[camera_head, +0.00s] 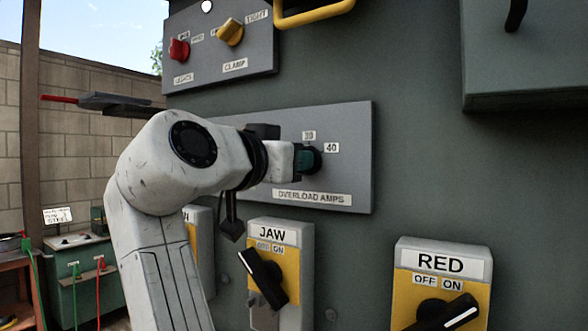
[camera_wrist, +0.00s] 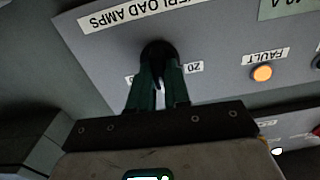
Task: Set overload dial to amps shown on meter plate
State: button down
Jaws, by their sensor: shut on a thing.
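The overload dial (camera_wrist: 159,50) is a dark round knob on a grey panel labelled OVERLOAD AMPS (camera_head: 312,197). My gripper (camera_wrist: 158,88) has its two green fingers shut on the dial, one on each side. A white mark shows between the fingers, but I cannot tell which number the dial points to. In the head view my gripper (camera_head: 305,161) covers most of the dial, with the labels 30 (camera_head: 309,135) and 40 (camera_head: 331,148) beside it. A 20 label (camera_wrist: 193,67) shows in the wrist view. A greenish plate (camera_wrist: 285,8) there is cut off, its full text unreadable.
An orange FAULT lamp (camera_wrist: 262,73) is on the same panel. Below are the JAW switch (camera_head: 265,278) and the RED switch (camera_head: 440,315). Above is a panel with a red knob (camera_head: 179,50) and a yellow CLAMP knob (camera_head: 230,32). A yellow handle (camera_head: 312,14) juts out above.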

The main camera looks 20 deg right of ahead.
jog(key=m+b, duration=0.3)
jog(key=m, duration=0.8)
jog(key=shift+f, duration=0.15)
jog(key=shift+m, duration=0.3)
jog(key=c, duration=1.1)
grip_release()
jog(key=shift+s, duration=0.1)
jog(key=b+v, duration=0.1)
jog(key=v, duration=0.9)
jog(key=shift+s+a+b, duration=0.2)
jog(key=shift+a+b, duration=0.15)
jog(key=shift+b, duration=0.05)
